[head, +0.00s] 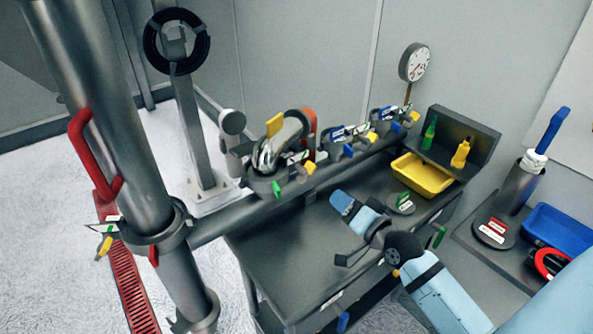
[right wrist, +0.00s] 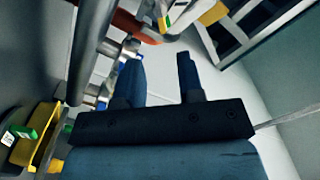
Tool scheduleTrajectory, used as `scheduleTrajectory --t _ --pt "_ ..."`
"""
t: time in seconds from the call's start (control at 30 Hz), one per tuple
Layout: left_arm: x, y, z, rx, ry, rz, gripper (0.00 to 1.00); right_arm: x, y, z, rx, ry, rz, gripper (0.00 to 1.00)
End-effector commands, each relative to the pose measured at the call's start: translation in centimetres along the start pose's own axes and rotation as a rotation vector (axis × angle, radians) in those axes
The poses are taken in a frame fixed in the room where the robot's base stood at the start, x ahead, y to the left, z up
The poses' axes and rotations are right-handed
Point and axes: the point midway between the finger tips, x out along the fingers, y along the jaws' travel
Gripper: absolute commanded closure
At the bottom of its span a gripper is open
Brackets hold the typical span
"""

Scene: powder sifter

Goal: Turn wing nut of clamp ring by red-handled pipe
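A thick upright steel pipe (head: 118,130) with a red handle (head: 82,150) stands at the left in the head view. A clamp ring (head: 160,236) sits around it below the handle. Its wing nut (head: 102,243), with a yellow and green tip, is on the ring's left side. My right gripper (head: 341,232) is over the grey bench, well to the right of this ring and not touching it. In the right wrist view its two dark blue fingers (right wrist: 160,80) stand apart with nothing between them. My left gripper is in neither view.
A horizontal pipe (head: 225,220) with several coloured valves and clamps runs from the upright pipe towards the gauge (head: 414,62). The grey bench (head: 290,260) has a yellow tray (head: 422,176) at its back. A blue bin (head: 560,232) is at the right.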

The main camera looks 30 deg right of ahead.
Motion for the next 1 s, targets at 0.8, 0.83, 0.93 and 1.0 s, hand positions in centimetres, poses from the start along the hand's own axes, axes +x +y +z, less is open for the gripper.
scheduleTrajectory --t 0.8,0.83,0.93,1.0 --pt "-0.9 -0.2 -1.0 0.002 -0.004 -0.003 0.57 12.9 0.0 0.1 -0.003 -0.002 0.001 0.65" --pt "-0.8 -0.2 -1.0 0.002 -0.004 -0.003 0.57 13.0 0.0 0.1 -0.003 -0.002 0.001 0.65" --pt "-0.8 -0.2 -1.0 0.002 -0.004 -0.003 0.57 13.1 0.0 0.1 -0.003 -0.002 0.002 0.65" --pt "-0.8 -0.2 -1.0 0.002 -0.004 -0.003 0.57 13.1 0.0 0.1 -0.003 -0.002 0.002 0.65"
